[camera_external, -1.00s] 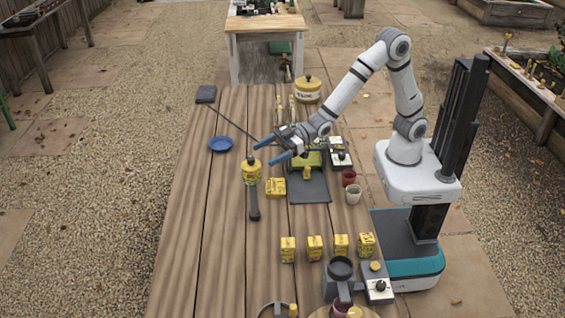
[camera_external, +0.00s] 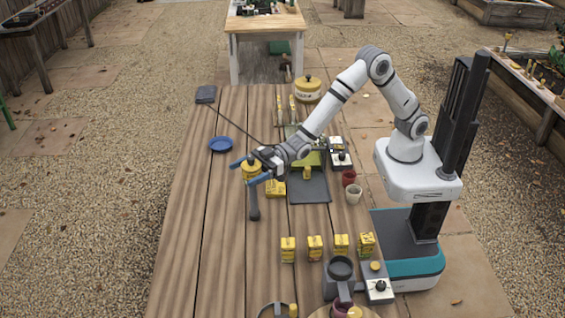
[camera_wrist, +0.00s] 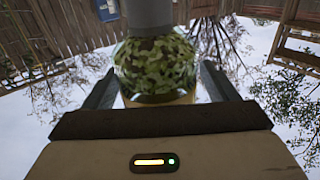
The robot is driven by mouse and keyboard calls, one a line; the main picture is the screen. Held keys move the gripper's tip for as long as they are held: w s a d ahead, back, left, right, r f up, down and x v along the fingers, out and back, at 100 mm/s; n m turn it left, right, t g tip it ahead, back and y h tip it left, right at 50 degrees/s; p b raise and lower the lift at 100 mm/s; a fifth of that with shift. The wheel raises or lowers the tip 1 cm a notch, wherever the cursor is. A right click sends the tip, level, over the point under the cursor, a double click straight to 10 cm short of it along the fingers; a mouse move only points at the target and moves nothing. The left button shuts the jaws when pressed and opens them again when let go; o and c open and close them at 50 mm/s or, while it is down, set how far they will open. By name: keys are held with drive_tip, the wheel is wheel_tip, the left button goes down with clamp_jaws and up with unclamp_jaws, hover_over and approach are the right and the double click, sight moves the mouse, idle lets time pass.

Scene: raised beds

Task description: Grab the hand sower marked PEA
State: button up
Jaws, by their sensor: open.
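The hand sower (camera_external: 253,200) stands on the table left of centre, with a yellow upper part and a dark grey handle or stem reaching toward the front. My open gripper (camera_external: 247,172) is at its upper part, one blue finger to each side. In the wrist view a rounded body with mottled green contents (camera_wrist: 155,65), joined to a grey cylinder, sits between my two spread fingers (camera_wrist: 157,90). I see gaps beside it, so the fingers look apart from it. No PEA marking is readable; my gripper partly hides the sower in the outside view.
A yellow box (camera_external: 275,188) stands close to the right of the sower, beside a dark tray (camera_external: 309,190). A blue plate (camera_external: 220,145) lies to the left. Several yellow packets (camera_external: 315,248) stand in front. The table's left front is clear.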

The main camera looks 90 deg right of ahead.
drive_tip(key=shift+r, duration=0.1)
clamp_jaws()
idle(0.8)
